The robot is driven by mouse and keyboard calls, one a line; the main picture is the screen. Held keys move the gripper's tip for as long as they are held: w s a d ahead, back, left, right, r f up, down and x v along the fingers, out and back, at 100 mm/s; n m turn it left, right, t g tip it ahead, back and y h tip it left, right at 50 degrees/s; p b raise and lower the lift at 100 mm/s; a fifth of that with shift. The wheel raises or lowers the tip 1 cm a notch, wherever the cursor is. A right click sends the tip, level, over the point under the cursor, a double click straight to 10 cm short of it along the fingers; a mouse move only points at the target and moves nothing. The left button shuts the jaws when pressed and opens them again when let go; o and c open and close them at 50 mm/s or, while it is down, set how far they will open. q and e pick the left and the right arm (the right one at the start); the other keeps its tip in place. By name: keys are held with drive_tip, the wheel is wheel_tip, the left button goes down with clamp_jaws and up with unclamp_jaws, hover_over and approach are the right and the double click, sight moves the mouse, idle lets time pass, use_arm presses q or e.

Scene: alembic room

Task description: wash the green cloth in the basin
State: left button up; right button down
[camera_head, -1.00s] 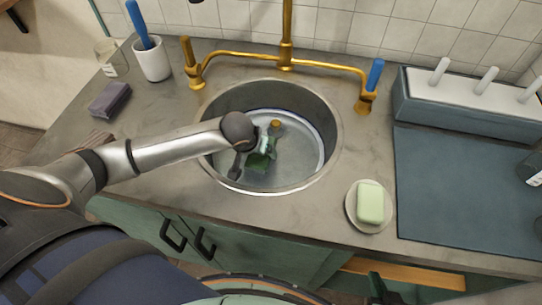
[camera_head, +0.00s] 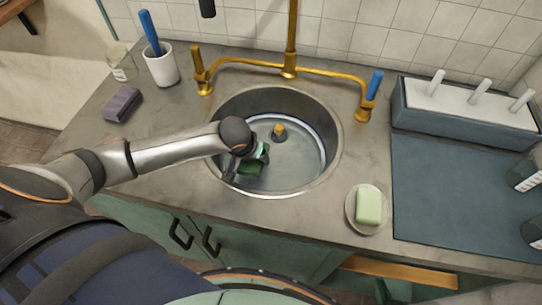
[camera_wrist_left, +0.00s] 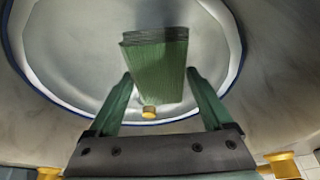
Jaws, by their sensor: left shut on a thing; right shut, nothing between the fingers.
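The green cloth (camera_head: 252,166) is inside the round metal basin (camera_head: 322,182), left of its middle. My left gripper (camera_head: 246,160) reaches down into the basin and is shut on the cloth; the arm's dark wrist hides part of the grip. In the left wrist view the folded cloth (camera_wrist_left: 156,70) hangs between the tips of the green fingers of the left gripper (camera_wrist_left: 160,88). My right gripper (camera_head: 381,291) shows only as a small dark part at the bottom edge, shut and empty, away from the basin.
A brass tap (camera_head: 288,62) stands behind the basin, and a yellow plug (camera_head: 278,131) is inside it. Green soap (camera_head: 368,206) lies on a dish at the right. A dark sponge (camera_head: 122,104) and white cup (camera_head: 162,66) are at the left. The blue mat (camera_head: 450,200) is mostly bare.

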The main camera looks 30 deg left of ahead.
use_arm(q)
drive_tip(key=shift+w+d+r+p, duration=0.1)
drive_tip(key=shift+r+p, duration=0.6)
drive_tip(key=shift+r, duration=0.1)
drive_tip(key=shift+w+d+r+p, duration=0.1)
drive_tip(key=shift+r+p, duration=0.55)
drive_tip(key=shift+r, duration=0.1)
drive_tip(key=shift+w+r+p, duration=0.1)
drive_tip(key=shift+r+p, duration=0.95)
drive_tip(key=shift+r, duration=0.3)
wheel_tip(320, 180, up, 12)
